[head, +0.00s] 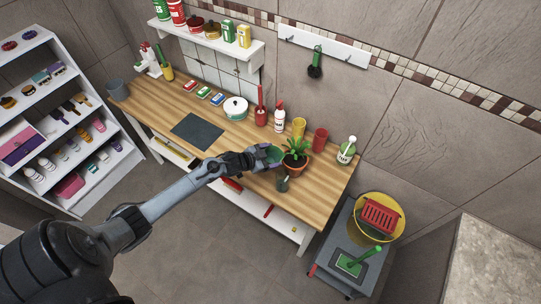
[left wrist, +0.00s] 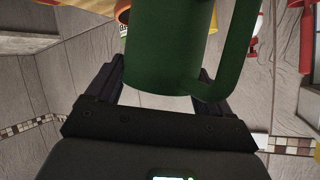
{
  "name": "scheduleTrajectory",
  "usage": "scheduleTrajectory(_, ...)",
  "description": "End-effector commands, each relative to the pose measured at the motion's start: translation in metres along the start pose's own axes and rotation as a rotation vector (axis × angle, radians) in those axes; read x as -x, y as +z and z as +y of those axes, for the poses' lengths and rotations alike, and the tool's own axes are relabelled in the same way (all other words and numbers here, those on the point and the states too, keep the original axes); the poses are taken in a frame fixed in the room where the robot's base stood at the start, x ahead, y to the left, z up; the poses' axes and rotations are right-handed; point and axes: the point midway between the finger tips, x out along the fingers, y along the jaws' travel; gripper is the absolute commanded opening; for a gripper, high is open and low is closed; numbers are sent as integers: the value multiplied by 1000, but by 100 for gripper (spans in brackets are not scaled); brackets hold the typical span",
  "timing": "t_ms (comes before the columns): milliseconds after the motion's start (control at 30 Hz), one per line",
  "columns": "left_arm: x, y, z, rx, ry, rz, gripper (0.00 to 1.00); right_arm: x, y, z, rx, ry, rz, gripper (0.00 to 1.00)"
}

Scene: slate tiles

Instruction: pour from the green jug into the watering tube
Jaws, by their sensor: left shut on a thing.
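The green jug (head: 275,154) is held between the fingers of my left gripper (head: 258,160), over the front part of the wooden bench. In the left wrist view the jug (left wrist: 168,45) fills the space between the fingers of my left gripper (left wrist: 160,88), with its handle to the right. The jug's mouth and contents are out of sight. A potted plant (head: 295,161) in an orange pot stands just right of the jug. A small dark green cup-like piece (head: 283,184) is in front of the pot; I cannot tell whether it is the watering tube. My right gripper does not show.
A yellow cup (head: 299,127), a red cup (head: 320,139) and a white bottle with green (head: 346,150) stand behind and right of the plant. The bench front around the dark mat (head: 197,130) is clear.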

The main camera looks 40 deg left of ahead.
Motion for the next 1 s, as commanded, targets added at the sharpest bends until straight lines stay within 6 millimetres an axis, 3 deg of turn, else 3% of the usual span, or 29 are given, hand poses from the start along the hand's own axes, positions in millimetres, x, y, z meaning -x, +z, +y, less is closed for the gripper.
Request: scheduleTrajectory(1000, -9, 13, 7, -125, -52, -52, 4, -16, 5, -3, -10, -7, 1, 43)
